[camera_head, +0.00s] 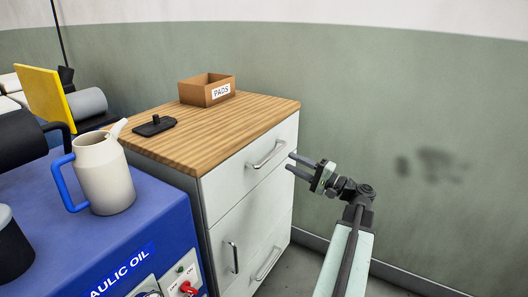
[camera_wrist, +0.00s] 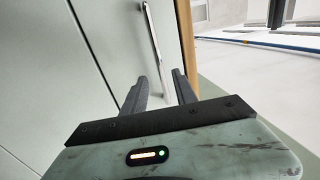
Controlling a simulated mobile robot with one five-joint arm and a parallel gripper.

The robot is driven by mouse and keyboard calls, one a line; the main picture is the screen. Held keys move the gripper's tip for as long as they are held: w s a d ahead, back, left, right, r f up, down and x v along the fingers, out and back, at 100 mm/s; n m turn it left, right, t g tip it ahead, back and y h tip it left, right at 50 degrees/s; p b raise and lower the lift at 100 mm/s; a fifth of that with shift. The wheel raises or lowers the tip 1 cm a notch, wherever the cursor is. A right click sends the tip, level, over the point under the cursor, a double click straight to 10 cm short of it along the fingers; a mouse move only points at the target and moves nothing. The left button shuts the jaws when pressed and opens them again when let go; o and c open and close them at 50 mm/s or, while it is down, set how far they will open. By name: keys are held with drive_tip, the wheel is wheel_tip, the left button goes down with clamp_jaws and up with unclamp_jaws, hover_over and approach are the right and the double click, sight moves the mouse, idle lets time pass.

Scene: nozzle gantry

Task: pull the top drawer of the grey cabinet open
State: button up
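The grey cabinet (camera_head: 210,215) stands under a wooden top. Its top drawer (camera_head: 232,177) looks closed, its front in line with the fronts below. The drawer's metal bar handle (camera_head: 267,154) also shows in the wrist view (camera_wrist: 153,40). My gripper (camera_head: 290,161) is open and empty, just right of the handle's right end in the head view, fingers pointing at the drawer front. In the wrist view my gripper (camera_wrist: 160,85) has the near end of the handle lined up between its two fingers. I cannot tell how deep the bar lies between them.
On the cabinet's wooden top (camera_head: 230,118) are a PADS box (camera_head: 207,92) and a small black item (camera_head: 154,126). A blue oil unit (camera_head: 165,225) with a beige jug (camera_head: 103,175) stands at left. A lower door handle (camera_head: 232,257) sticks out. The floor right of the cabinet looks clear.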

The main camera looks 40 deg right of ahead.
sight(275, 152)
drive_tip(key=p+x, duration=0.1)
drive_tip(key=x, duration=0.7)
drive_tip(key=shift+w+a, duration=0.1)
clamp_jaws()
idle(1.1)
